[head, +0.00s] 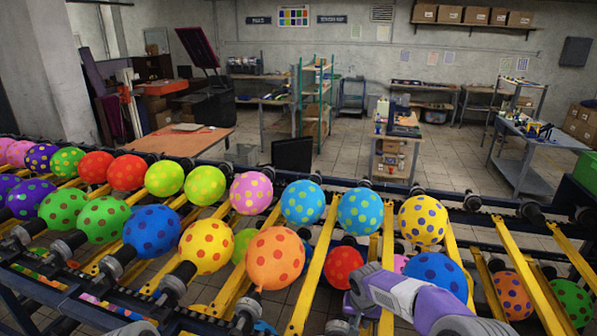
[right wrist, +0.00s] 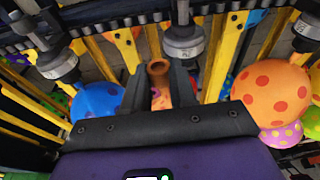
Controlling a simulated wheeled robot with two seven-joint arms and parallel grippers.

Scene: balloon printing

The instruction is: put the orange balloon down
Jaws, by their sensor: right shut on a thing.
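My right gripper (head: 343,322) hangs over the near edge of the rack in the head view, its fingertips hard to make out. In the right wrist view its two dark fingers (right wrist: 162,82) are closed on the brownish-orange neck of an orange balloon (right wrist: 158,100). Only a small dotted part of that balloon shows between the fingers. Another orange balloon (head: 274,258) with red dots sits on the rack left of the gripper in the head view. An orange dotted balloon also shows at the right of the right wrist view (right wrist: 272,93). My left gripper is not in view.
Yellow bars (head: 312,280) and dark rollers cross the rack. A blue balloon (head: 437,272) and a red balloon (head: 343,266) are near my right arm. Several dotted balloons fill the rack to the left. A yellow balloon (head: 422,220) stands beyond the arm.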

